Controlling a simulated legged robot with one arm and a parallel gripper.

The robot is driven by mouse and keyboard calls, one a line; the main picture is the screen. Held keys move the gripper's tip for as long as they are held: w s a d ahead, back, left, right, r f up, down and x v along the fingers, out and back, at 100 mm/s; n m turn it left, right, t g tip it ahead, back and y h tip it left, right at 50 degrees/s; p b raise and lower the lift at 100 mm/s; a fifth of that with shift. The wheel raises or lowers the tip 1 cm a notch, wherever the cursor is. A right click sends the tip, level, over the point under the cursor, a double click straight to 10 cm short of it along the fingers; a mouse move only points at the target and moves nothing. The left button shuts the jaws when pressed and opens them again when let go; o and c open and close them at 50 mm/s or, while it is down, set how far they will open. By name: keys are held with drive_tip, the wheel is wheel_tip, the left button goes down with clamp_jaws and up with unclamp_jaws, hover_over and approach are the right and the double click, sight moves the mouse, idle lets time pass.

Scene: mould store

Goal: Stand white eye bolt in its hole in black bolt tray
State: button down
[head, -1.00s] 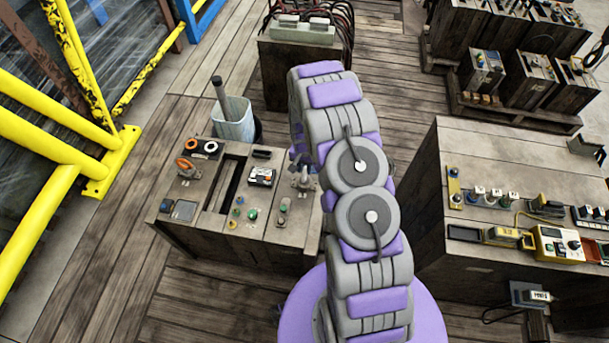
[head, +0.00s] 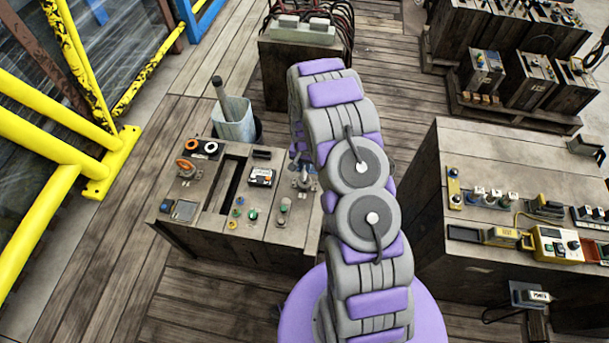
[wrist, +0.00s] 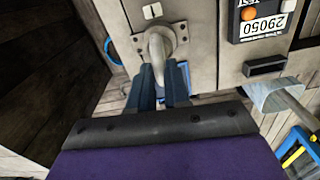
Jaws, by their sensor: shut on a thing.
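In the wrist view my gripper (wrist: 164,78) is shut on a bent grey metal handle (wrist: 157,44). The handle rises from a grey plate with screws, fixed to a pale worktop. In the head view the same grey fitting (head: 304,184) sits at the right edge of the left wooden bench, and my arm hides most of the gripper. I cannot make out a white eye bolt or a black bolt tray for certain. Small white-topped pieces (head: 496,194) stand in a row on the right bench, too small to identify.
The left bench (head: 270,250) has a long dark slot, an orange ring (head: 186,166), a labelled meter (head: 262,176) and several small buttons. A bucket (head: 234,122) stands behind it. The right bench (head: 470,150) carries a yellow instrument (head: 556,242). Yellow railings (head: 60,195) stand at left.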

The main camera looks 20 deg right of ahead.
drive_tip(key=shift+r+p, duration=0.4)
drive_tip(key=shift+r, duration=1.15)
drive_tip(key=shift+w, duration=0.1)
